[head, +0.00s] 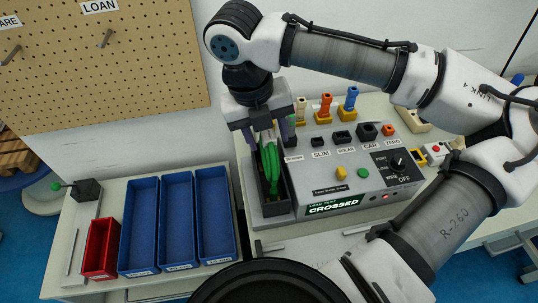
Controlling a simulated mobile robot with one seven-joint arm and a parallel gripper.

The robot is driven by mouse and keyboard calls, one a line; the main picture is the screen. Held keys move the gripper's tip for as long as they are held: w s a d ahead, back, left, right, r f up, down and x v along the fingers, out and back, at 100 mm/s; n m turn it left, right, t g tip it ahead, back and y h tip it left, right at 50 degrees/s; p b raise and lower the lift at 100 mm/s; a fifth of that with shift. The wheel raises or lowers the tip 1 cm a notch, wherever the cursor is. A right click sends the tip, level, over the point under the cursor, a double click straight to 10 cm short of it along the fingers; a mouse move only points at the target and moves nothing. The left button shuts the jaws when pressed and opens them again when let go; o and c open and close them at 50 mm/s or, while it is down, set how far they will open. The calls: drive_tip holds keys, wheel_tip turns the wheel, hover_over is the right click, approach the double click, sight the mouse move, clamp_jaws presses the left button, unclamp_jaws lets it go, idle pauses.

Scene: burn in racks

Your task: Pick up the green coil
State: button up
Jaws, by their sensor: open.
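The green coil (271,166) stands in the dark slot at the left end of the grey test box (322,210). My gripper (262,138) points down from above with its fingers apart around the top of the coil. I cannot tell whether the fingers touch it. The lower part of the coil sits between the dark walls of the slot. The display on the test box reads "CROSSED".
Blue bins (178,262) and a red bin (101,247) stand on the bench to the left. Orange (326,106) and blue (350,100) pieces stand in yellow holders behind the box. A pegboard (100,70) hangs on the wall.

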drive_tip(key=shift+d+f, duration=0.15)
drive_tip(key=shift+f, duration=0.6)
drive_tip(key=shift+d+f, duration=0.15)
drive_tip(key=shift+f, duration=0.55)
drive_tip(key=shift+c, duration=0.5)
clamp_jaws()
drive_tip(key=shift+r, duration=0.15)
